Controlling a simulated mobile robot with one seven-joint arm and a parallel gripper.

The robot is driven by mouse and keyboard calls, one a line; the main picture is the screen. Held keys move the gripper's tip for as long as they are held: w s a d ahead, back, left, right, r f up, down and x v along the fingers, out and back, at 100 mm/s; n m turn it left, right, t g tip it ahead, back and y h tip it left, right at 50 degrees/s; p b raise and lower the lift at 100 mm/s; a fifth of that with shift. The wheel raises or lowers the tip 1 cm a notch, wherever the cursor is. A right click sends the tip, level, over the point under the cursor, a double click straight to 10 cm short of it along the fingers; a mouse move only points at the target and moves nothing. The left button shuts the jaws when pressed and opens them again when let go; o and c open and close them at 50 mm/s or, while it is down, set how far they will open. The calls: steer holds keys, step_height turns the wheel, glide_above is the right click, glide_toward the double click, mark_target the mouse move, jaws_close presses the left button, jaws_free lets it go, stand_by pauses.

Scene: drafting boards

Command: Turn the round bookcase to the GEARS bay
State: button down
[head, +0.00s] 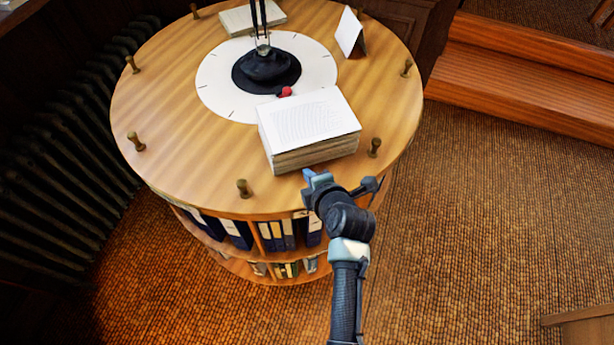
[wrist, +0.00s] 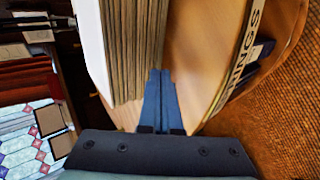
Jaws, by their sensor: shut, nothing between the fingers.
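The round bookcase (head: 165,105) has a wooden top with several turned pegs along its rim and binders on shelves below. One peg (head: 243,188) stands left of my gripper and another peg (head: 374,147) stands to its right. My gripper (head: 308,178) is shut and empty at the near edge, in front of a thick open book (head: 315,160). In the wrist view its blue fingers (wrist: 157,85) lie beside the page block. A rim label (wrist: 240,60) there shows the letters "INGS"; the rest is cut off. No GEARS label is readable.
A white disc (head: 215,85) with tick marks surrounds a dark base (head: 266,72) with upright rods. A red knob (head: 285,92) is beside it. A radiator (head: 60,170) is left; wooden steps (head: 520,80) are right.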

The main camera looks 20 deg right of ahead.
step_height(320, 180, up, 7)
steer(key=p, duration=0.4)
steer(key=shift+r, duration=0.2)
